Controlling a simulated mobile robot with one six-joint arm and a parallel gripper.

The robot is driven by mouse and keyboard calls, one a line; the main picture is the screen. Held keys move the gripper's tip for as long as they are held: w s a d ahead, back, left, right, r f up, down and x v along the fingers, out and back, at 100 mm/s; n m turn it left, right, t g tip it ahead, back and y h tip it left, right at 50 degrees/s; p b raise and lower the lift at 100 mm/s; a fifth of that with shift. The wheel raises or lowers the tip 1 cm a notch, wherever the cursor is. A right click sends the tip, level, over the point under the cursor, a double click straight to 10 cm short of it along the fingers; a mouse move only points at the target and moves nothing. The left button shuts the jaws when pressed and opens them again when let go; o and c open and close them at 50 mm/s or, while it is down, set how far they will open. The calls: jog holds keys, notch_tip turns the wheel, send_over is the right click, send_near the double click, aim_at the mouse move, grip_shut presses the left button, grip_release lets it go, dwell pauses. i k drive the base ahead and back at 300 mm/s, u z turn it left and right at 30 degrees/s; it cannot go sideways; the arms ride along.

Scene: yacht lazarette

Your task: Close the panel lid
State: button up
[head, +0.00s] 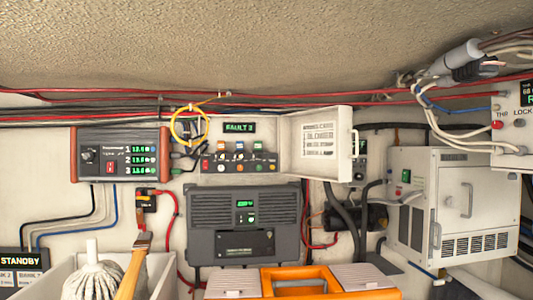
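The switch panel (240,162) is on the back wall at the middle of the head view. It has a row of coloured switches under a green "FAULT 2" display. Its white lid (340,125) stands open, swung out to the right from the panel's right side. A printed label shows on the lid's inner face, and a small handle is at its free right edge. The switches are uncovered. My gripper is not in the head view, and nothing is touching the lid.
A grey unit (215,212) sits below the panel, and a red-framed meter (92,165) is to its left. A white cabinet (407,225) stands right. An orange-and-grey case (300,280), mop (92,280) and wooden handle (134,265) are at the bottom. A yellow cable loop (176,135) hangs left of the panel.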

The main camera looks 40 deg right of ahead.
aim_at(315, 144)
jog(key=z, duration=0.75)
jog(key=k, duration=0.95)
jog(key=u, duration=0.05)
jog(key=i, duration=0.75)
jog(key=z, duration=0.05)
